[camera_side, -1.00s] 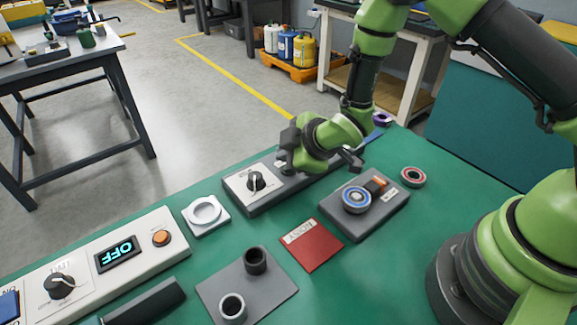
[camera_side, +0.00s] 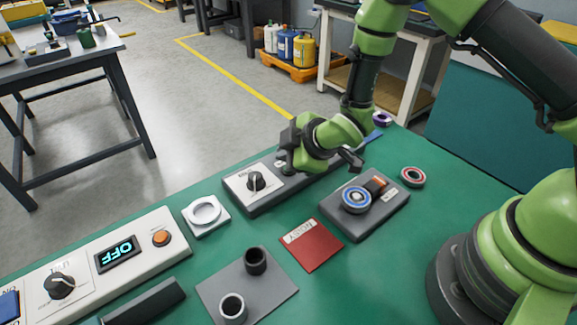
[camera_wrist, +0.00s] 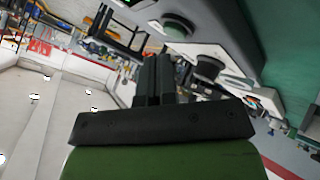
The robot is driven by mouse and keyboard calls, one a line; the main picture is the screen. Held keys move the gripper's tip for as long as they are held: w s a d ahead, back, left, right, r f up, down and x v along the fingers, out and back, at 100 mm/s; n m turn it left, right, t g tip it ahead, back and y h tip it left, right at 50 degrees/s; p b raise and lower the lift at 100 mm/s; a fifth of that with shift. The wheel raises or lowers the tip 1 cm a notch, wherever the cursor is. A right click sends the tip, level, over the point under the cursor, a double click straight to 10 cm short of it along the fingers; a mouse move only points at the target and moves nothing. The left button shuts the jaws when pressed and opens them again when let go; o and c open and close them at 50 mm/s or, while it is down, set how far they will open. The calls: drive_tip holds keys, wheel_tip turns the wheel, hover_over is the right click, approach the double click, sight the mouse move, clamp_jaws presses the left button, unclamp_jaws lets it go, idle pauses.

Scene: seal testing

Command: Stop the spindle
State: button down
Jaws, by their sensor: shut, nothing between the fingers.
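A control box with a light panel (camera_side: 238,188) carries a dark knob (camera_side: 256,181) with a white pointer. A blue-ringed bearing (camera_side: 356,199) sits on a grey block (camera_side: 372,222) with an orange part, to the right of the box. My gripper (camera_side: 284,160) is low over the box, to the right of and behind the knob. Its fingertips are partly hidden in the side view, so contact with the box cannot be told. In the wrist view the two dark fingers (camera_wrist: 153,80) lie together, shut and empty. A dark knob (camera_wrist: 208,68) shows right of them.
A red tray (camera_side: 312,246) marked NOISY, a white dish (camera_side: 205,213) and a grey plate (camera_side: 270,287) with two dark cups are in front. A second panel (camera_side: 90,277) reads OFF. A red-ringed bearing (camera_side: 412,177) lies at the right. Bare green mat lies between them.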

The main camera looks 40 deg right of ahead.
idle(0.7)
drive_tip(key=shift+f, duration=0.4)
drive_tip(key=shift+f, duration=0.4)
idle(0.4)
drive_tip(key=shift+r, duration=0.85)
drive_tip(key=shift+r, duration=2.45)
